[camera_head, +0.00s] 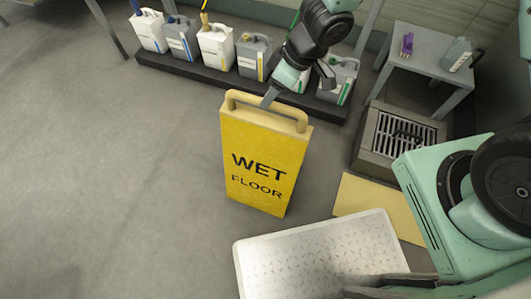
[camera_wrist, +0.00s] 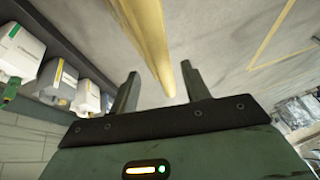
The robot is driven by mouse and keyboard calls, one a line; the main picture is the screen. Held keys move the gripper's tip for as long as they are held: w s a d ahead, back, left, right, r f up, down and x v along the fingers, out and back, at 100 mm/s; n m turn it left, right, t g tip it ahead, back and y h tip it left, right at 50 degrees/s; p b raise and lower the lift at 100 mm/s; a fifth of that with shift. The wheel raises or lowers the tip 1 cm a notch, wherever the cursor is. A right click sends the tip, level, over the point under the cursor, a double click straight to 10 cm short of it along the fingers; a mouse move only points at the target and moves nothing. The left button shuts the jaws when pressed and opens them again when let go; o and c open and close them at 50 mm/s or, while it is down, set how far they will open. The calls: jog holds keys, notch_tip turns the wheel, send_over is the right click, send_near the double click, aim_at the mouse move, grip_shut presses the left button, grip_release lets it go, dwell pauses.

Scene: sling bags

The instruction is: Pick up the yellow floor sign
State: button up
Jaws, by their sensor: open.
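The yellow floor sign (camera_head: 262,165) stands upright on the floor in the middle of the head view, with "WET FLOOR" on its front and a raised handle bar (camera_head: 265,107) on top. My gripper (camera_head: 297,92) is at the handle from above, with one finger overlapping the bar in this view. In the wrist view my gripper (camera_wrist: 160,82) is open, and the yellow handle (camera_wrist: 150,40) runs between its two fingers, with gaps on both sides. Whether a finger touches the bar cannot be told.
Several jugs (camera_head: 216,47) stand on a low dark rack (camera_head: 200,73) behind the sign. A pale textured platform (camera_head: 318,258) lies in front. A grated floor box (camera_head: 398,135) and a small grey table (camera_head: 415,52) are at right. Open floor (camera_head: 100,160) lies left.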

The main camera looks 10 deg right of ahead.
jog(key=b+x, duration=0.3)
jog(key=x, duration=0.1)
jog(key=shift+s+a+f, duration=0.1)
jog(key=shift+a+f, duration=0.1)
jog(key=shift+f, duration=0.05)
jog(key=shift+r, duration=0.1)
grip_shut()
dwell(1.1)
